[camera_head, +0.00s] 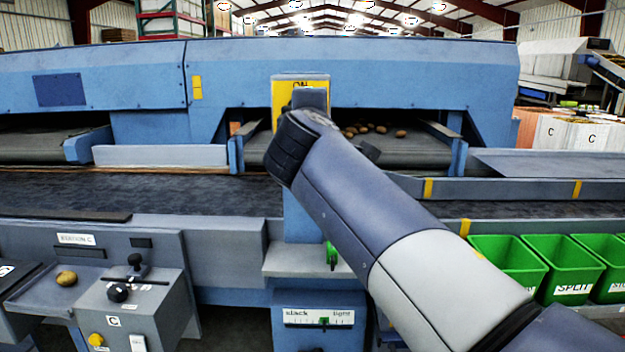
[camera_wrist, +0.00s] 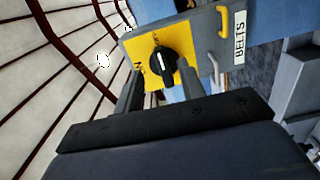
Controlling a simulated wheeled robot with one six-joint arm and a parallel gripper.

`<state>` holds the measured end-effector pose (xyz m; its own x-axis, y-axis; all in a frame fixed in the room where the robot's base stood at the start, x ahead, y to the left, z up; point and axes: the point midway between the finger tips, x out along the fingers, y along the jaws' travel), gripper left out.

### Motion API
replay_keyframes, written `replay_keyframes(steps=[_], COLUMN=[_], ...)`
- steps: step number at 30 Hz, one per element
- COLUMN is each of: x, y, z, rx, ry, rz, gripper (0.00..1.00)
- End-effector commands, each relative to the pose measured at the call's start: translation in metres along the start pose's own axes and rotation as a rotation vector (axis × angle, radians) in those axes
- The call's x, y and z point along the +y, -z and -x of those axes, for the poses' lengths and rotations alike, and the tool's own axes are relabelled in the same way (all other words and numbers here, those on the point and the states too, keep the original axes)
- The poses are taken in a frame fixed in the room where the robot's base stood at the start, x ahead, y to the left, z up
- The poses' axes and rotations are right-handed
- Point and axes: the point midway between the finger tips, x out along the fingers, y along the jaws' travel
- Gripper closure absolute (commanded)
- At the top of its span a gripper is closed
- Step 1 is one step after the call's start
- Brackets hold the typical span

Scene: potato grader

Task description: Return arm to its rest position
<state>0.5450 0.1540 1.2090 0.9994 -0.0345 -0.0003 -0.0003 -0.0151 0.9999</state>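My arm (camera_head: 370,215) reaches from the lower right up to a yellow switch plate (camera_head: 287,92) marked ON at the middle of the blue machine. My gripper (camera_wrist: 159,74) is mostly hidden behind the wrist in the head view. In the wrist view its two dark fingers stand apart, one on each side of a black rotary knob (camera_wrist: 163,64) on the yellow plate (camera_wrist: 186,68). A gap shows beside the knob, so the gripper is open and holds nothing. How far the fingertips are from the plate is hard to tell.
A box labelled BELTS (camera_wrist: 239,38) carries the plate. A dark conveyor belt (camera_head: 150,195) runs below the arm. Green bins (camera_head: 510,262) stand at right, a grey control box with a joystick (camera_head: 135,300) at lower left. Several potatoes (camera_head: 378,130) lie behind the wrist.

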Motion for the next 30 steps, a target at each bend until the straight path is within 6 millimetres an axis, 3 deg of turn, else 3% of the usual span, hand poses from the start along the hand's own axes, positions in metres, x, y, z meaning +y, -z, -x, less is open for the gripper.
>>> replay_keyframes(steps=[8,12,26,30], x=[-0.001,-0.001,0.0,0.009], y=[0.0,-0.001,-0.001,0.0], z=[0.055,0.023,-0.061,-0.056], rx=[0.004,-0.005,-0.002,0.0], ry=[-0.001,0.004,0.002,0.001], rz=[-0.002,0.002,0.001,0.141], gripper=[0.62,0.62,0.62,0.62])
